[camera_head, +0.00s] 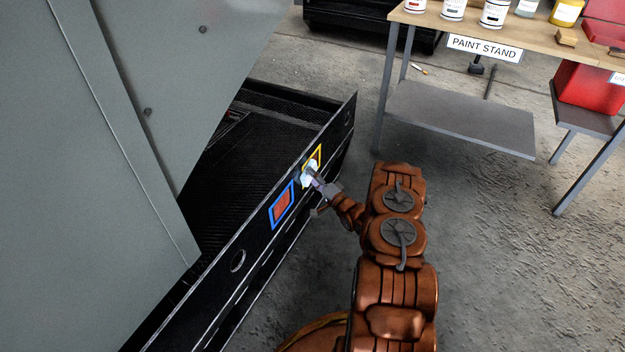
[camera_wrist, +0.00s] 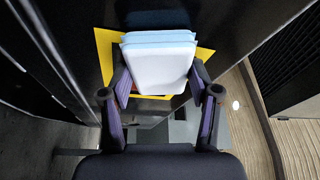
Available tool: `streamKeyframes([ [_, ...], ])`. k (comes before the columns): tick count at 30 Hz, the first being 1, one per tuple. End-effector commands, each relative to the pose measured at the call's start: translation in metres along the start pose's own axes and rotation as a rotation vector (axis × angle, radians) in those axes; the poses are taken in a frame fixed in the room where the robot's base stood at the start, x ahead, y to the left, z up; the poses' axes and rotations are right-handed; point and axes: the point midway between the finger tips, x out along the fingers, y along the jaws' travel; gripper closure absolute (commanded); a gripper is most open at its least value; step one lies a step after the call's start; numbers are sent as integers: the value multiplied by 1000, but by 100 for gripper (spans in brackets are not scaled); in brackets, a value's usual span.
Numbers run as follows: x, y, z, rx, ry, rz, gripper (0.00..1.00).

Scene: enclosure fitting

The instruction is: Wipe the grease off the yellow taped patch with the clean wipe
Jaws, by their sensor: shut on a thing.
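The yellow taped patch (camera_head: 319,153) is on the outer side of the black frame rail. In the wrist view its yellow tape (camera_wrist: 104,50) shows around the wipe, and most of the patch inside is hidden. The wipe (camera_wrist: 160,65) is a folded, pale white-blue pad, and it also shows in the head view (camera_head: 309,173). My gripper (camera_head: 317,183) is shut on the wipe and holds it in front of the patch. The wipe appears against or very close to the surface; I cannot tell if it touches.
A blue-taped patch with a red centre (camera_head: 282,205) is beside the yellow one on the black rail (camera_head: 238,262). A large grey enclosure panel (camera_head: 80,180) stands at the left. The paint stand (camera_head: 460,122) with cans is at the upper right. The floor right of my arm is clear.

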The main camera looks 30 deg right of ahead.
Motion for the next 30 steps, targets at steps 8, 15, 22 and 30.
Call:
streamKeyframes([
  [8, 6, 7, -19, -2, 1, -3, 66],
  [15, 9, 10, -27, 1, 1, -1, 66],
  [22, 16, 15, -40, -3, 2, 0, 66],
  [30, 23, 19, -52, 1, 0, -1, 66],
])
